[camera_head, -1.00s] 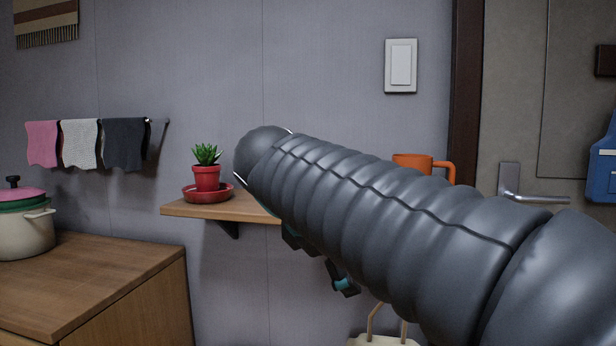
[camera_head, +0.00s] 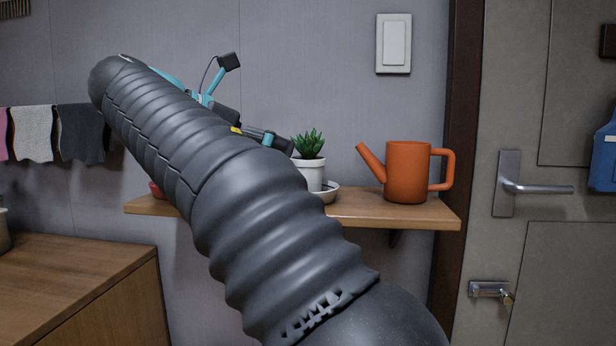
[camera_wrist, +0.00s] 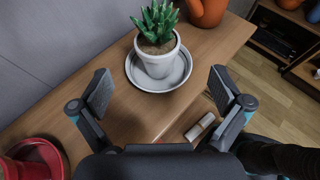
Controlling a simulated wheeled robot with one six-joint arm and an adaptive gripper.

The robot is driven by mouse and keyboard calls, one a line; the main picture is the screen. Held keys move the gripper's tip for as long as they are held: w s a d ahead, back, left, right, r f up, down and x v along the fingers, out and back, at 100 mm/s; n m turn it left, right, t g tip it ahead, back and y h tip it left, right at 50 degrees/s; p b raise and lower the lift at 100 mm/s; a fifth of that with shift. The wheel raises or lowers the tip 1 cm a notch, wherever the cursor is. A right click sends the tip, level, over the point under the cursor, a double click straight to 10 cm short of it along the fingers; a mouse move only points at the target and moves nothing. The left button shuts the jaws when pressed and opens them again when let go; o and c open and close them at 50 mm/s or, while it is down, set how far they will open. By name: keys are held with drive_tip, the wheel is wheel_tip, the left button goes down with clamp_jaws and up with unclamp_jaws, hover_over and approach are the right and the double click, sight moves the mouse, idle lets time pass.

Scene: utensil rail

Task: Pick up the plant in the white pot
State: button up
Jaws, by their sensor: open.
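The plant in the white pot (camera_head: 310,160) stands upright on the wall shelf, partly behind my arm in the head view. In the wrist view the white pot (camera_wrist: 157,58) sits on a white saucer (camera_wrist: 181,77), with its green spiky leaves at the top. My gripper (camera_wrist: 160,92) is open and empty, its two fingers apart on the near side of the saucer. The pot is ahead of the fingertips, roughly centred between them and not touched. In the head view most of my gripper (camera_head: 275,143) is hidden behind my arm.
An orange watering can (camera_head: 408,172) stands on the shelf (camera_head: 380,214) right of the pot. A red pot (camera_wrist: 12,168) on a red saucer (camera_wrist: 52,152) is at the lower left in the wrist view. The wall runs close behind the shelf.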

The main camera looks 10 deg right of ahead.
sight(308, 159)
drive_tip(key=b+x, duration=0.1)
drive_tip(key=x, duration=0.3)
drive_tip(key=b+x, duration=0.1)
drive_tip(key=x, duration=0.3)
drive_tip(key=shift+w+d, duration=0.35)
drive_tip(key=shift+w, duration=0.05)
drive_tip(key=c, duration=1.3)
drive_tip(key=shift+o, duration=0.2)
drive_tip(key=shift+r, duration=0.1)
